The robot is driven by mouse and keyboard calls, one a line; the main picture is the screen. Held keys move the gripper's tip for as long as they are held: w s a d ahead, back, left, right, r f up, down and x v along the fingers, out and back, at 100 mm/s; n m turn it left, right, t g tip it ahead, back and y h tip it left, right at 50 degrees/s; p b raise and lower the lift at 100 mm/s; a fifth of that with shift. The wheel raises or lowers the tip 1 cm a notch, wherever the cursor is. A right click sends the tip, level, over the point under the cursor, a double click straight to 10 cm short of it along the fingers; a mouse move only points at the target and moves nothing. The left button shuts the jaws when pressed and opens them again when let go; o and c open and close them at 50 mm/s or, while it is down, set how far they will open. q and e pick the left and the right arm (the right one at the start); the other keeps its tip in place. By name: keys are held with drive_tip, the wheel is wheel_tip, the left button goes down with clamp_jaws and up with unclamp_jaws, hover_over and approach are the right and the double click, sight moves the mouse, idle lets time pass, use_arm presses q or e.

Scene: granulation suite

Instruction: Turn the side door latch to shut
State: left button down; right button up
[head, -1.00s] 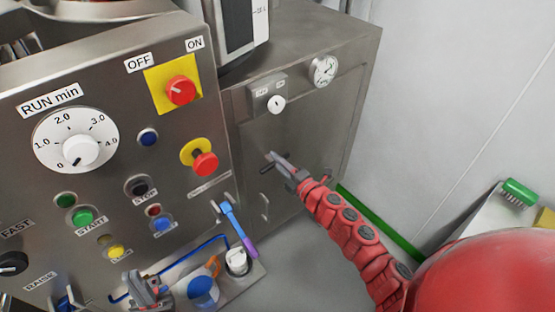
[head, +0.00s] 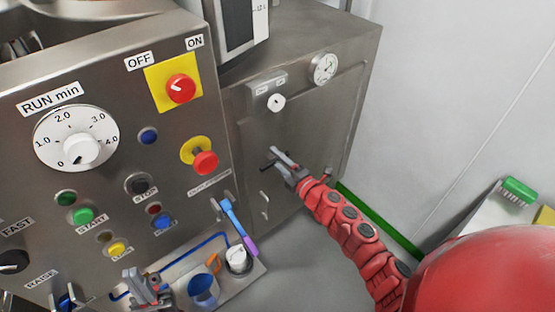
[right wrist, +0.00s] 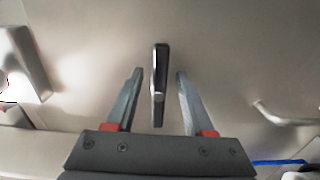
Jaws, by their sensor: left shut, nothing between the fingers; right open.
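The side door (head: 310,130) is a grey steel panel on the cabinet's right part. Its latch, a dark bar handle (right wrist: 159,85), stands upright in the right wrist view between the fingers of my right gripper (right wrist: 158,76). The fingers are open, with a gap on each side of the bar. In the head view my right gripper (head: 278,158) is at the door, and its fingers partly hide the latch. My left gripper (head: 145,290) is shut and empty, low in front of the control panel.
A pale fixed handle (head: 264,204) is below the latch. A small box with a white knob (head: 276,102) and a gauge (head: 324,68) sit above. The control panel (head: 110,130) is at left, with a shelf of small items below it. Open floor lies below the door.

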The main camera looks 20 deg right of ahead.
drive_tip(key=shift+s+d, duration=0.15)
drive_tip(key=shift+s, duration=0.1)
drive_tip(key=b+v, duration=0.2)
drive_tip(key=v, duration=1.5)
